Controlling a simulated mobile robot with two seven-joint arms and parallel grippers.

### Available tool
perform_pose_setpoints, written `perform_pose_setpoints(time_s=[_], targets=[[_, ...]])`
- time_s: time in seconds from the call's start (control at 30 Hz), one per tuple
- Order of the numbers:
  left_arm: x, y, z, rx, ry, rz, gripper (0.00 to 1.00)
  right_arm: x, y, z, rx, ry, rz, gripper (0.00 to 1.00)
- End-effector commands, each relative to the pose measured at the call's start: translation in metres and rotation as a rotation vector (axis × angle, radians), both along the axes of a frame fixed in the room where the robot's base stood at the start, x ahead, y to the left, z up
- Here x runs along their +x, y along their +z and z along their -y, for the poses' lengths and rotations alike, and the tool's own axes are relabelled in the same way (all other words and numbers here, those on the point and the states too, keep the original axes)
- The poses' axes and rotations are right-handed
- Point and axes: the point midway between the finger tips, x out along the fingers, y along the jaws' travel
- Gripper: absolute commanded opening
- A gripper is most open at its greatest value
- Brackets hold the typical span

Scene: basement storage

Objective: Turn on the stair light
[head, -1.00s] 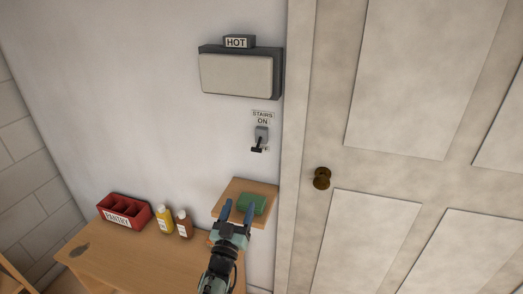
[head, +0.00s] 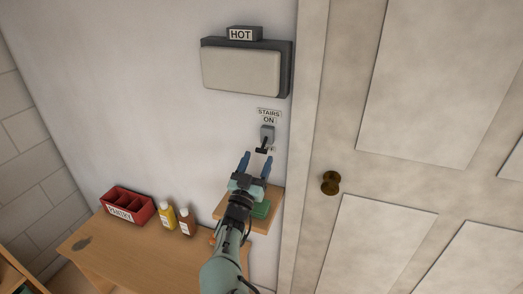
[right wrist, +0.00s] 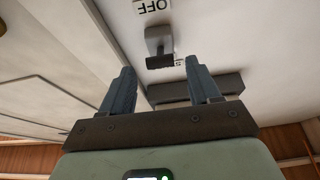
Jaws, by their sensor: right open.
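The stair light switch (head: 267,133) is a grey plate on the wall with a dark lever (head: 261,150) at its lower end, tilted down in the head view. A label (head: 268,115) above it reads STAIRS ON. My right gripper (head: 255,163) is open and empty, its fingers pointing up just below the lever, with no clear contact. In the right wrist view, the switch (right wrist: 158,38) appears beyond the gap between the fingers, with an upside-down OFF label (right wrist: 153,6). The lower label is mostly hidden in the head view. My left gripper is out of view.
A box (head: 240,70) with a HOT sign (head: 241,34) is above the switch. A panelled door (head: 395,190) with a brass knob (head: 330,183) is at right. Below are a small shelf (head: 274,198) with a green item (head: 261,209), a table (head: 120,246), a red PANTRY bin (head: 127,206) and bottles.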

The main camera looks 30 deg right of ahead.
Motion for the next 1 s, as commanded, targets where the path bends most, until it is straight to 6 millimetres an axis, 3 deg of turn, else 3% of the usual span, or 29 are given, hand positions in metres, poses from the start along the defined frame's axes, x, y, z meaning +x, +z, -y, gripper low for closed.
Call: perform_pose_setpoints(time_s=[0.23,0.63,0.67,0.8,0.83,1.0], targets=[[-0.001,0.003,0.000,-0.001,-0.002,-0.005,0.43,0.022,0.014,0.025,-0.002,0.001,0.000,0.62],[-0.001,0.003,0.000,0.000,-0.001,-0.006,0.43,0.027,0.017,0.031,0.000,0.002,-0.001,0.62],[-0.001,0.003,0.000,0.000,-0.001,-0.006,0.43,0.027,0.017,0.031,0.000,0.002,-0.001,0.58],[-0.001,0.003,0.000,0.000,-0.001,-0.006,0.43,0.027,0.017,0.031,0.000,0.002,-0.001,0.13],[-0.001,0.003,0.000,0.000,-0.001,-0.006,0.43,0.027,0.017,0.031,0.000,0.002,-0.001,0.07],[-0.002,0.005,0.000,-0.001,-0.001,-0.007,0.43,0.027,0.017,0.030,0.003,0.002,-0.004,0.07]])
